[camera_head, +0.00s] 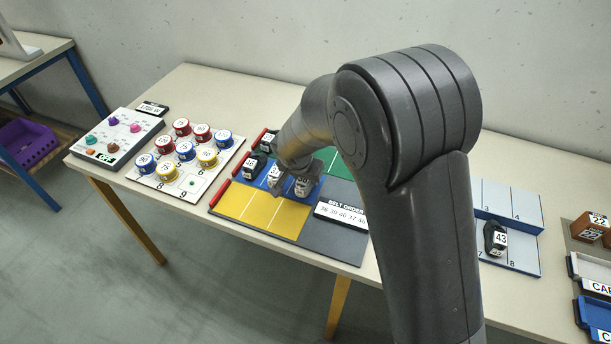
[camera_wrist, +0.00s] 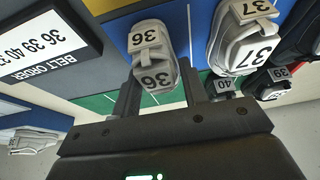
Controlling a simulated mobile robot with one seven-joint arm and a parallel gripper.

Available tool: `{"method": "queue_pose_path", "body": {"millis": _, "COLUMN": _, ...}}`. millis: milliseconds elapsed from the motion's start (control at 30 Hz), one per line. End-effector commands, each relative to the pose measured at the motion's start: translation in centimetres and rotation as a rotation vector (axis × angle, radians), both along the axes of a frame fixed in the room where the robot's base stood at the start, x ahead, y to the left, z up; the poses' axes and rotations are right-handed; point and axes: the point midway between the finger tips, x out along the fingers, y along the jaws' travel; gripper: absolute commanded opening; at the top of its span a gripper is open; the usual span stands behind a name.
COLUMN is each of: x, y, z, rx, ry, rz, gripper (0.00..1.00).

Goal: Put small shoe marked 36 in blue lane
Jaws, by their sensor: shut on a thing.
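The small light grey shoe marked 36 (camera_wrist: 150,52) is between the fingers of my gripper (camera_wrist: 158,80) in the wrist view. My gripper is shut on it, over the blue lane (camera_wrist: 176,25). I cannot tell whether its sole touches the lane. In the head view my gripper (camera_head: 294,170) hangs over the right part of the blue lane (camera_head: 240,184), and the held shoe (camera_head: 303,186) shows below it. A white shoe marked 37 (camera_wrist: 243,42) stands beside it in the blue lane, also seen in the head view (camera_head: 274,178).
Dark shoes marked 39 (camera_wrist: 268,84) and 40 (camera_wrist: 222,88) stand near the 37 shoe. A yellow lane (camera_head: 262,212) lies in front, a green one (camera_head: 340,163) behind. The belt order sign (camera_head: 342,213) is close on the right. A shoe marked 43 (camera_head: 494,238) stands farther right.

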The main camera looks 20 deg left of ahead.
Motion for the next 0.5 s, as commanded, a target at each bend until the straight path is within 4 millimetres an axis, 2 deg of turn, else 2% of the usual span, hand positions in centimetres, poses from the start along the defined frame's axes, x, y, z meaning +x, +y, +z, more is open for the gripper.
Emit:
{"method": "queue_pose_path", "body": {"millis": 167, "x": 0.00, "y": -0.01, "z": -0.31, "rx": 0.000, "ry": 0.000, "rz": 0.000, "gripper": 0.17}}
{"method": "queue_pose_path", "body": {"millis": 200, "x": 0.02, "y": -0.02, "z": -0.28, "rx": 0.000, "ry": 0.000, "rz": 0.000, "gripper": 0.42}}
{"method": "queue_pose_path", "body": {"millis": 433, "x": 0.01, "y": -0.02, "z": -0.27, "rx": 0.000, "ry": 0.000, "rz": 0.000, "gripper": 0.61}}
{"method": "queue_pose_path", "body": {"millis": 500, "x": 0.01, "y": -0.02, "z": -0.27, "rx": 0.000, "ry": 0.000, "rz": 0.000, "gripper": 0.62}}
